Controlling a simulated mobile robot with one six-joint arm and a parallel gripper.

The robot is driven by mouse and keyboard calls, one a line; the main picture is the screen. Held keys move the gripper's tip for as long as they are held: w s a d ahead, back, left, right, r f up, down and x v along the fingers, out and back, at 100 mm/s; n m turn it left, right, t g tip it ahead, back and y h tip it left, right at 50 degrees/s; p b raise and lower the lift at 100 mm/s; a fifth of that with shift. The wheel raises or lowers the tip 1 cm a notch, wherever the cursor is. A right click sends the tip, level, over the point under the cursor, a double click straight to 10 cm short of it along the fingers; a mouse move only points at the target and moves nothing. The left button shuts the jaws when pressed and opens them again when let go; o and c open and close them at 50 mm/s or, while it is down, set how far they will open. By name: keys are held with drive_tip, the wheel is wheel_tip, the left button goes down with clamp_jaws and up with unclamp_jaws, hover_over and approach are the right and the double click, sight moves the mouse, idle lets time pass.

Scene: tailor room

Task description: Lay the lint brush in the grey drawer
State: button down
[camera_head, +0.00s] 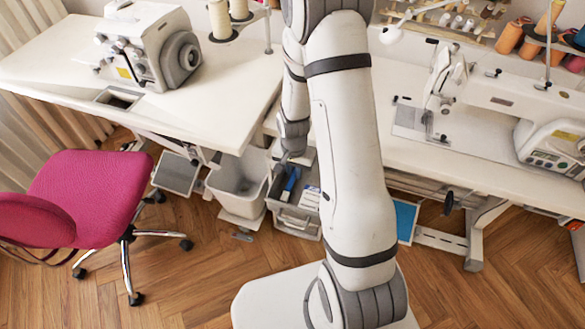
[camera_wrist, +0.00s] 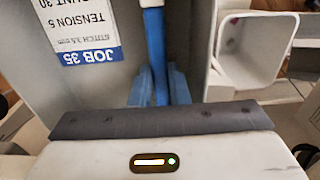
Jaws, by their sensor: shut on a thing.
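The lint brush shows as a blue handle (camera_wrist: 156,50) in the wrist view, running up from between my fingers; its far end is cut off by the frame. My gripper (camera_wrist: 158,90) is shut on this handle. The grey drawer (camera_wrist: 85,85) lies below, with the brush over its inside; I cannot tell whether the brush touches the floor of it. In the head view the grey drawer (camera_head: 297,219) is pulled out under the table, and the blue brush (camera_head: 290,184) shows at its left part, below my wrist.
A printed white card with a blue band (camera_wrist: 82,28) lies in the drawer beside the brush. A pale open bin (camera_head: 238,186) stands just left of the drawer. A pink chair (camera_head: 95,190) is farther left. The sewing tables' white tops (camera_head: 215,95) overhang behind.

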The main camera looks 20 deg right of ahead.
drive_tip(key=shift+f, duration=0.2)
drive_tip(key=c, duration=1.3)
unclamp_jaws()
drive_tip(key=shift+s+r+p, duration=0.1)
drive_tip(key=shift+r+p, duration=0.2)
drive_tip(key=shift+r, duration=3.6)
drive_tip(key=shift+a+r, duration=0.1)
drive_tip(key=s+r+n+p, duration=0.1)
drive_tip(key=s+r+n, duration=0.1)
drive_tip(key=s+r, duration=0.3)
drive_tip(key=s+a+r+n+t+p, duration=0.1)
drive_tip(key=s+r, duration=0.4)
drive_tip(key=r, duration=0.7)
drive_tip(key=s+r+n+t+p, duration=0.1)
drive_tip(key=s+r+n+p, duration=0.1)
drive_tip(key=s+r+n, duration=0.2)
drive_tip(key=s+v, duration=0.1)
drive_tip(key=v, duration=0.4)
drive_tip(key=shift+a, duration=0.3)
